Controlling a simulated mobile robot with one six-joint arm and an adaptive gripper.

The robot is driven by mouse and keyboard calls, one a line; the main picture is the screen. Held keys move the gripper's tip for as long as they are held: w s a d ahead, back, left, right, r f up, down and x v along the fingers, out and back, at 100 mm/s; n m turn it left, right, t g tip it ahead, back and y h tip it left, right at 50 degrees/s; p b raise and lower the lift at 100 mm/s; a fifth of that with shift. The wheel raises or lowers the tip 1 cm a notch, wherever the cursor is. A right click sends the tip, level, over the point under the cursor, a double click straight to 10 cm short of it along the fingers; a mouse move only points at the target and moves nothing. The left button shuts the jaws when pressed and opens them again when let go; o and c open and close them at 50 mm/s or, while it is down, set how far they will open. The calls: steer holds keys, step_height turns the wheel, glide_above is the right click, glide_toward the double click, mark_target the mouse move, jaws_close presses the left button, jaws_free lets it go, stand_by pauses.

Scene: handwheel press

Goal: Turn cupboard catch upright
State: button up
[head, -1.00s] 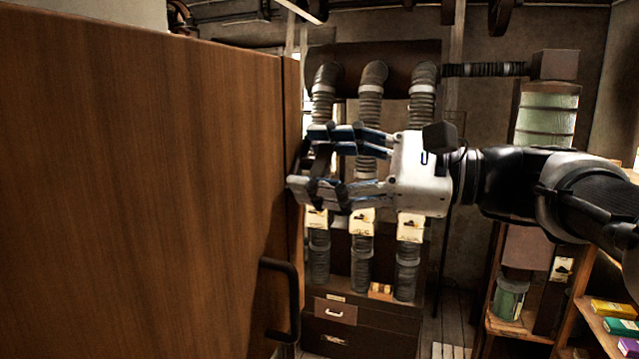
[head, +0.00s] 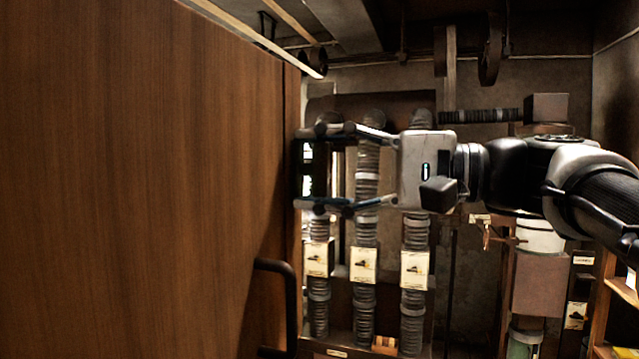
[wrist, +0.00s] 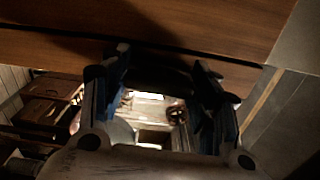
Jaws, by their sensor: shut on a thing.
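The brown wooden cupboard (head: 140,190) fills the left of the head view. My gripper (head: 306,168) reaches in from the right, its fingertips at the cupboard's edge, one finger above the other. In the wrist view my gripper (wrist: 160,80) has its two fingers on either side of a dark bar, the catch (wrist: 160,76), in front of the wooden face. It is shut on the catch with the fingers well apart. The catch is dark and largely hidden by the fingers, so its exact angle is hard to tell.
A dark bar handle (head: 290,300) sticks out from the cupboard below my gripper. Ribbed pipes (head: 365,230) with pale labels stand behind. Shelves (head: 622,290) stand at the far right.

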steer(key=shift+r+n, duration=0.1)
steer(key=shift+n, duration=0.4)
steer(key=o, duration=1.1)
steer(key=shift+w+a, duration=0.1)
steer(key=shift+a, duration=0.1)
steer(key=shift+d, duration=0.2)
steer(key=v, duration=1.2)
steer(key=shift+a, duration=0.1)
